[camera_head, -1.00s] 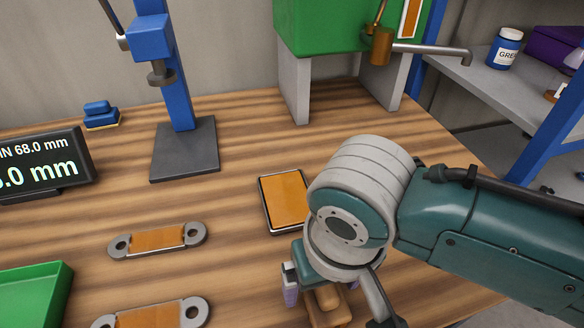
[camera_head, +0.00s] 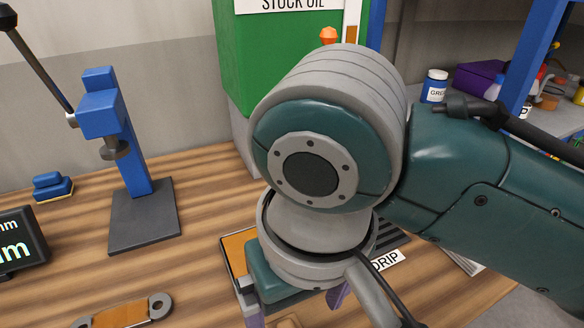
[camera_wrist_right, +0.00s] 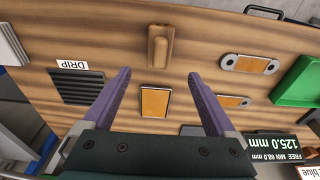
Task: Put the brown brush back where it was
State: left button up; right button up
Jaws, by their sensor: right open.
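The brown brush (camera_wrist_right: 160,46) lies on the wooden bench, seen in the right wrist view beyond my fingertips and apart from them. In the head view only a sliver of brown shows at the bottom edge, mostly hidden by my right wrist. My right gripper (camera_wrist_right: 160,73) is open and empty, its two purple fingers spread wide above the bench. In the head view, my right arm covers most of the right gripper (camera_head: 293,303). My left gripper is in neither view.
A dark-rimmed orange pad (camera_wrist_right: 155,102) lies between my fingers' lines. A DRIP grate (camera_wrist_right: 77,86) and orange-centred links (camera_wrist_right: 249,64) flank it. A blue press (camera_head: 130,150), a blue block (camera_head: 52,186) and a green oil tank (camera_head: 245,60) stand farther back. A green tray (camera_wrist_right: 298,85) is at right.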

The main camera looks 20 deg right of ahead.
jog(key=s+d+r+n+t, duration=0.1)
jog(key=s+d+t, duration=0.1)
jog(key=s+d, duration=0.7)
jog(key=shift+s+d+r+n, duration=0.2)
jog(key=shift+s+n, duration=0.1)
jog(key=shift+s, duration=0.55)
jog(key=shift+a, duration=0.1)
